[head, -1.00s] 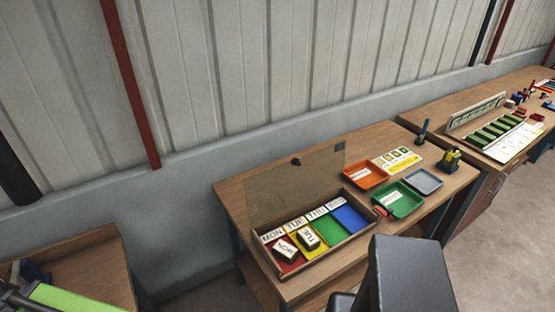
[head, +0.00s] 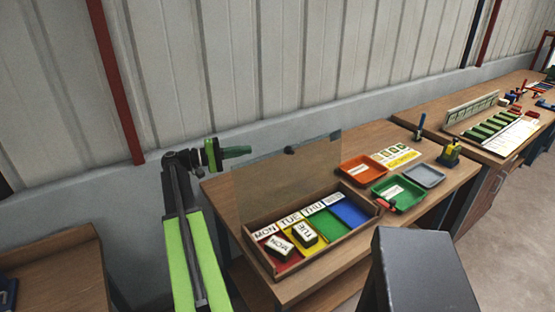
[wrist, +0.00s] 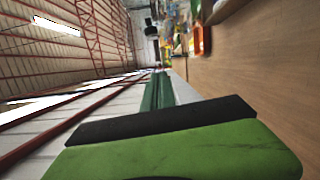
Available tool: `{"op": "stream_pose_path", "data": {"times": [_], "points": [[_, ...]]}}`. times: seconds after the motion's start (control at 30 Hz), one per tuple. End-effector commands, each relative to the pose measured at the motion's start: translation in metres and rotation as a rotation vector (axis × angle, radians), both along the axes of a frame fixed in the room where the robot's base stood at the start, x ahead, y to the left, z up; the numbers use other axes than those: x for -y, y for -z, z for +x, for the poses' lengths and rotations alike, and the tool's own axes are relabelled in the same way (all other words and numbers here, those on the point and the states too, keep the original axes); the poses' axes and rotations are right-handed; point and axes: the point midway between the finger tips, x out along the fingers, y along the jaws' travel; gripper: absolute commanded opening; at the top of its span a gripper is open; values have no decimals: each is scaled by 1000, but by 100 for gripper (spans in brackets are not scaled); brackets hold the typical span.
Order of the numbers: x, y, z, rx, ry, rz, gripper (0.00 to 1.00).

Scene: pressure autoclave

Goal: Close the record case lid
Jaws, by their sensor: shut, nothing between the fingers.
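My gripper (head: 246,151) is shut and empty at the lid's upper left corner. I cannot tell whether it touches the lid. The wrist view shows green and black gripper parts close up.
An orange tray (head: 361,169), a green tray (head: 398,194) and a grey tray (head: 426,175) stand right of the case, beside a yellow-and-white card (head: 396,156). The corrugated wall (head: 300,60) rises close behind the bench. Another bench (head: 50,275) stands at the left.

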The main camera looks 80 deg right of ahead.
Motion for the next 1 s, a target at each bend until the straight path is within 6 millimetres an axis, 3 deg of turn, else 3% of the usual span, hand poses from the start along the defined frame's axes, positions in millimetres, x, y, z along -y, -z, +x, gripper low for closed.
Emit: {"op": "stream_pose_path", "data": {"times": [0.27,0.73,0.8,1.0], "points": [[7,-6,-16,-22,17,-12,0],[48,-8,-101,-18,16,-12,0],[31,-10,-109,-19,13,-12,0],[17,-12,-121,-19,12,-12,0]]}}
